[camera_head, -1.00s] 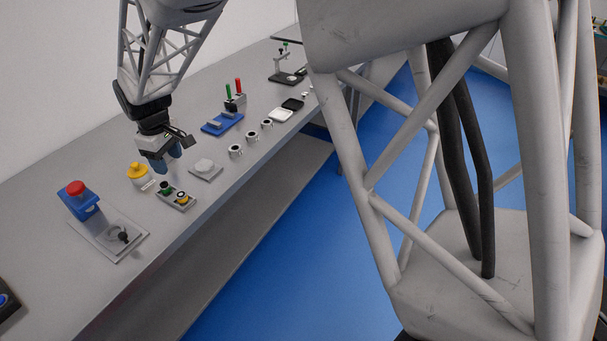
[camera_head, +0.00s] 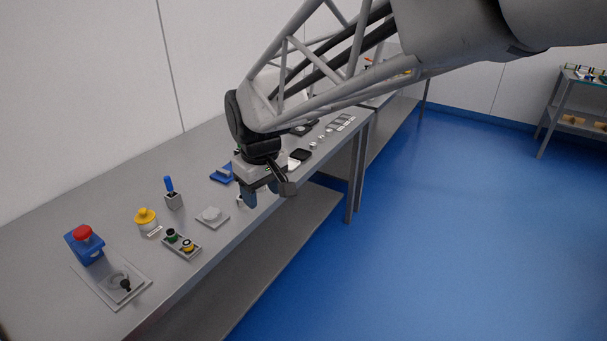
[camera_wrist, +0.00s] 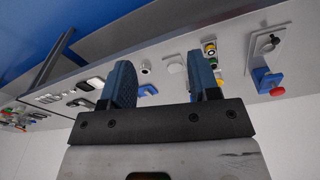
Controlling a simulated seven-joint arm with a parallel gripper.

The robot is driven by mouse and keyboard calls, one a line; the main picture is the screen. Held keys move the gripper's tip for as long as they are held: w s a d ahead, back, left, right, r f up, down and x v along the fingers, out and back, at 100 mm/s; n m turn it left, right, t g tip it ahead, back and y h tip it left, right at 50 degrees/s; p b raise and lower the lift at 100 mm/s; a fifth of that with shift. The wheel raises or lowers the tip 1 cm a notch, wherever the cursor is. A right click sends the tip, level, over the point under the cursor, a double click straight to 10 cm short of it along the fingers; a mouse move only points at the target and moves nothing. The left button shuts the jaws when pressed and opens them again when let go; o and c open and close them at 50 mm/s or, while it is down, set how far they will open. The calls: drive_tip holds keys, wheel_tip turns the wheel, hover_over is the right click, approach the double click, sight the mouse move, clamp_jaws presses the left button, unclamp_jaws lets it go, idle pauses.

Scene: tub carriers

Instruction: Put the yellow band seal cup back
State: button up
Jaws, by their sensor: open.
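A small tub carrier (camera_head: 182,245) lies near the bench's front edge, holding a dark green-banded cup (camera_head: 171,235) and a yellow-banded cup (camera_head: 188,246). The carrier also shows at the top of the wrist view (camera_wrist: 209,50). My gripper (camera_head: 262,192) is open with nothing visible between its fingers. It hangs above the bench, to the right of the carrier and the pale plate. In the wrist view its two blue-grey fingers (camera_wrist: 163,85) stand wide apart. A small metal cup (camera_head: 239,201) is partly hidden by a finger.
A white pot with a yellow knob (camera_head: 146,219), a blue press with red top (camera_head: 84,246), a blue-handled tool in a grey block (camera_head: 172,196) and a plate with a pale round piece (camera_head: 211,216) stand nearby. A black tray (camera_head: 300,154) lies farther along. Open floor lies right.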

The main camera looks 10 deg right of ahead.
drive_tip(key=s+d+m, duration=0.3)
drive_tip(key=s+d, duration=0.4)
drive_tip(key=s, duration=0.3)
drive_tip(key=s+d+m+t, duration=0.1)
drive_tip(key=s+d+m, duration=0.2)
drive_tip(key=s+d, duration=0.3)
drive_tip(key=shift+s+d, duration=0.35)
drive_tip(key=shift+s, duration=1.85)
drive_tip(key=shift+r, duration=0.1)
